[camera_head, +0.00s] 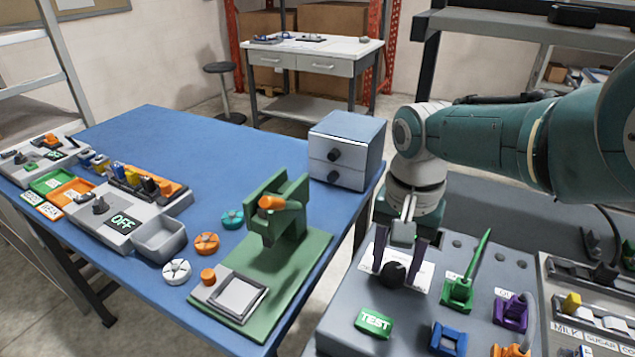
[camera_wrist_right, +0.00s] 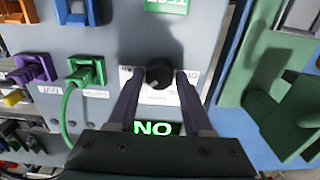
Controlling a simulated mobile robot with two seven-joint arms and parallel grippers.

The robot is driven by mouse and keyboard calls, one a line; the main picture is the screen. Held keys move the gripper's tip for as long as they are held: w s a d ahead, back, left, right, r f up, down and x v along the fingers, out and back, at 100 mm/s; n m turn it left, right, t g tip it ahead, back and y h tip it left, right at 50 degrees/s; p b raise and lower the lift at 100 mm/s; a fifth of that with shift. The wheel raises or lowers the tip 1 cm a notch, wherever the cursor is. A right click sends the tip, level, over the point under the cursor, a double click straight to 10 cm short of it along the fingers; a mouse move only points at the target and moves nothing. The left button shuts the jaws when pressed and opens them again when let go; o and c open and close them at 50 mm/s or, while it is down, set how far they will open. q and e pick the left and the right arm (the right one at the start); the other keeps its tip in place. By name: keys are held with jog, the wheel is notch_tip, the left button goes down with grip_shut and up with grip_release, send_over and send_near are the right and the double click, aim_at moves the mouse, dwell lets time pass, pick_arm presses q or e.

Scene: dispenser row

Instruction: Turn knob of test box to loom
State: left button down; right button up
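The grey test box (camera_head: 345,290) has a green TEST sign (camera_head: 374,322), and its black round knob (camera_head: 393,273) sits on a white label plate. In the right wrist view the knob (camera_wrist_right: 158,74) shows a pale mark toward its lower left; the label's words are too small to read. My right gripper (camera_head: 399,262) is pointed down at the knob, with one dark finger on each side. In the wrist view gaps show between the knob and both fingertips. My left gripper is out of view.
A green plug (camera_head: 457,290) with cable and a purple plug (camera_head: 511,312) stand right of the knob. A blue socket (camera_head: 447,339) is nearer. A blue table (camera_head: 190,145) on the left bears a green press (camera_head: 278,215) and a drawer box (camera_head: 346,150).

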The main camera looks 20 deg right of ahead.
aim_at(394, 269)
jog(key=o, duration=0.3)
jog(key=shift+o, duration=0.2)
notch_tip(394, 269, up, 10)
jog(key=p, duration=0.7)
jog(key=shift+f, duration=0.15)
